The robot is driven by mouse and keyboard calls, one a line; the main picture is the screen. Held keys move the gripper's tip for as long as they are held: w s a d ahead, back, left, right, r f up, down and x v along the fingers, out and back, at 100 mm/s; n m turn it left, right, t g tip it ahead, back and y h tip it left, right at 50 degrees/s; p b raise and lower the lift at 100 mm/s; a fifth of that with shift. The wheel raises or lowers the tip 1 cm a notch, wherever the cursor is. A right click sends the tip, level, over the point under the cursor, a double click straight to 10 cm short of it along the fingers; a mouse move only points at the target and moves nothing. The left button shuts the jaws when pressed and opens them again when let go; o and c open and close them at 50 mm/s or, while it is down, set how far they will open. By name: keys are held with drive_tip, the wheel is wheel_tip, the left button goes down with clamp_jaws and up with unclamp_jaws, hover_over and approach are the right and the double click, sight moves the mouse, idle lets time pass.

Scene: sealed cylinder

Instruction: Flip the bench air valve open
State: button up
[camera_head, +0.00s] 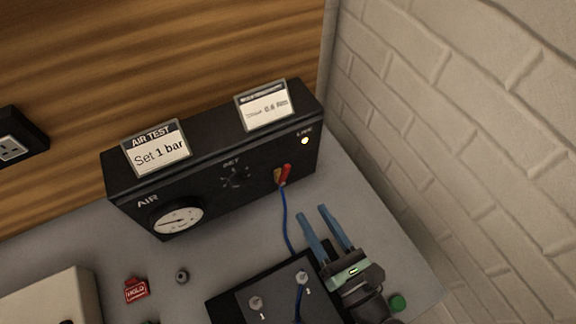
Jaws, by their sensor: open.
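The black air test panel (215,168) stands at the back of the bench against the wooden wall. The valve's red lever (286,174) is on the panel's right front, on a small brass-coloured body, with a blue hose (286,220) running down from it. A round gauge (178,219) and a SET knob (235,178) are on the same face. A light marked LINE (304,141) is lit above the lever. My gripper (310,211) is open and empty. Its two blue fingers point toward the panel, below and right of the lever, apart from it.
A red HOLD tag (136,290), a small grey ring (182,276) and a green button (397,302) are on the bench. A white brick wall (450,130) closes the right side.

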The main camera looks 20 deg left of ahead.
sight(287, 173)
drive_tip(key=p+x, duration=0.1)
drive_tip(key=x, duration=1)
drive_tip(key=shift+w+a+p, duration=0.1)
drive_tip(key=shift+p, duration=0.3)
clamp_jaws()
